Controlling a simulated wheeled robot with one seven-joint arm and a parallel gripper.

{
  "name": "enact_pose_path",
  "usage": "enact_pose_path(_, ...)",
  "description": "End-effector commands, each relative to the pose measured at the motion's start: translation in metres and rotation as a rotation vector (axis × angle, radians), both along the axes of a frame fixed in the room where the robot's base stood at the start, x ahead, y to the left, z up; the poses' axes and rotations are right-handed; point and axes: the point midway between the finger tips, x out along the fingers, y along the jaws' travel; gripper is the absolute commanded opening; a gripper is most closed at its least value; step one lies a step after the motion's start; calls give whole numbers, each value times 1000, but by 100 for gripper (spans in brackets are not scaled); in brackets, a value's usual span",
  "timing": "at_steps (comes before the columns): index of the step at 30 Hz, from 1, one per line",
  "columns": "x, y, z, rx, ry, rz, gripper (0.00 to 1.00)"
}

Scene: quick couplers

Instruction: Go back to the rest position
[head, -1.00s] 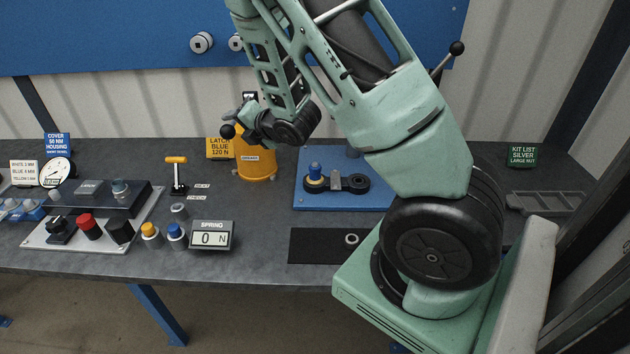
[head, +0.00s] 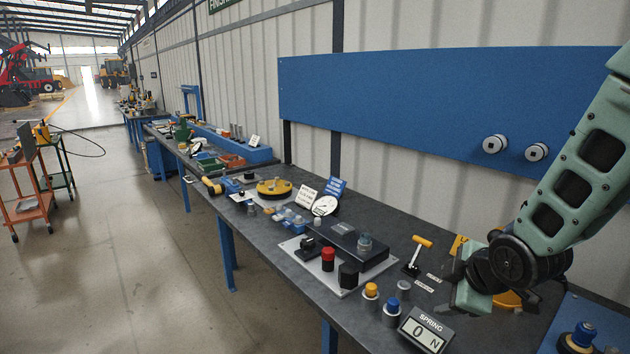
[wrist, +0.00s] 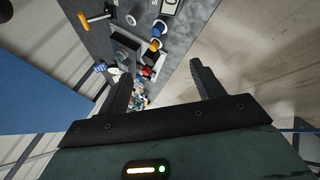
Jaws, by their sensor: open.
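My gripper (wrist: 160,88) shows in the wrist view with its two dark fingers spread wide and nothing between them. In the head view my pale green arm comes in from the right edge, and its wrist end hangs over the bench near the orange container, which it partly hides. The fingertips are hard to make out in the head view. The grey workbench (head: 300,285) runs below the arm.
The spring display (head: 425,330) reads 0 N at the bench's front. A yellow-handled lever (head: 421,242), blue-capped and yellow-capped couplers, and a plate with red and black knobs (head: 328,258) stand left of my wrist. Open floor (head: 130,250) lies left of the bench.

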Motion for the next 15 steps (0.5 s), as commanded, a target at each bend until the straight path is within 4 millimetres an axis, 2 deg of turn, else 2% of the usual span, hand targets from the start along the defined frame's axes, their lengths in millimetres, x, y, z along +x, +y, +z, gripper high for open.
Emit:
enact_pose_path(1, -21, 25, -7, 63, 73, -37, 67)
enact_pose_path(3, -58, 55, -10, 132, 199, -109, 67)
enact_pose_path(5, -92, 76, -12, 170, 307, -175, 67)
enact_pose_path(6, -116, 87, -13, 184, 374, -217, 67)
enact_pose_path(9, -172, 106, -13, 185, 517, -322, 67)
enact_pose_path(12, -216, 112, -12, 159, 614, -410, 67)
enact_pose_path(15, -245, 114, -10, 131, 669, -471, 67)
